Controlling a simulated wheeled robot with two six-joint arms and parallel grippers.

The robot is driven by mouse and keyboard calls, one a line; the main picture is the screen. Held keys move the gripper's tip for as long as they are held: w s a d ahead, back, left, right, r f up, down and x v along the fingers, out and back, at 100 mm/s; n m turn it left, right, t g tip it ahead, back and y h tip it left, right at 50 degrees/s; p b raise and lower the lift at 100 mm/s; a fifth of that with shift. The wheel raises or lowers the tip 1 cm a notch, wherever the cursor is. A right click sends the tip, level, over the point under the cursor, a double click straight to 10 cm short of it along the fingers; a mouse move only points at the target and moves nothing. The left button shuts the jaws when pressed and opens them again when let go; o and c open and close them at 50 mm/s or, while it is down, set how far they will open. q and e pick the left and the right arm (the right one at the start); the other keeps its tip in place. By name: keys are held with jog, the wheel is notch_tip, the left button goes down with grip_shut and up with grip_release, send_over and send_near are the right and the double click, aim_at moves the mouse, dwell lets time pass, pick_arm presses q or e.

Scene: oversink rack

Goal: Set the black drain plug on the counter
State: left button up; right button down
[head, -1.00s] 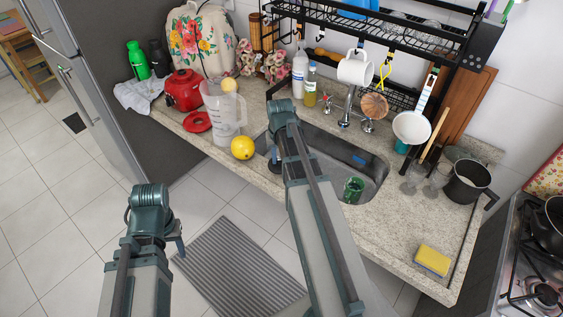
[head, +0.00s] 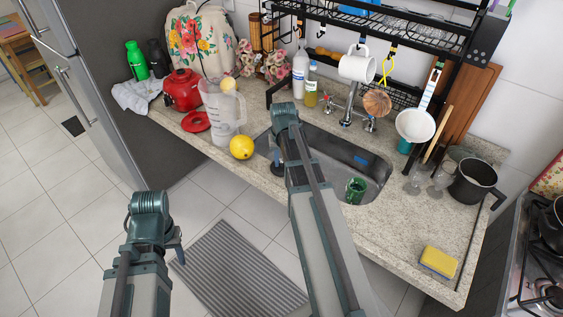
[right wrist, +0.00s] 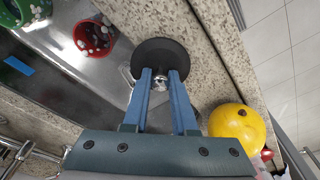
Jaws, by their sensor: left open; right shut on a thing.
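The black drain plug (right wrist: 160,58) shows in the right wrist view as a round black disc with a small metal knob. My right gripper (right wrist: 161,80) is shut on that knob with its blue fingers. The plug is over the speckled counter (right wrist: 205,85) strip, overlapping the sink's edge; I cannot tell whether it touches the counter. My left gripper (head: 178,250) is open and empty, low over the floor in front of the counter.
The sink (head: 335,160) holds a green cup (head: 356,190) and a red cup (right wrist: 95,36). The front-right counter is clear except for a sponge (head: 438,262).

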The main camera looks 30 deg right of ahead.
aim_at(282, 170)
jog(key=shift+f, duration=0.15)
jog(key=c, duration=0.7)
grip_release()
jog(key=r+p, duration=0.4)
jog(key=s+r+p, duration=0.1)
jog(key=r+p, duration=0.7)
jog(key=shift+s+a+r, duration=0.1)
jog(key=shift+s+a, duration=0.2)
jog(key=shift+a, duration=0.05)
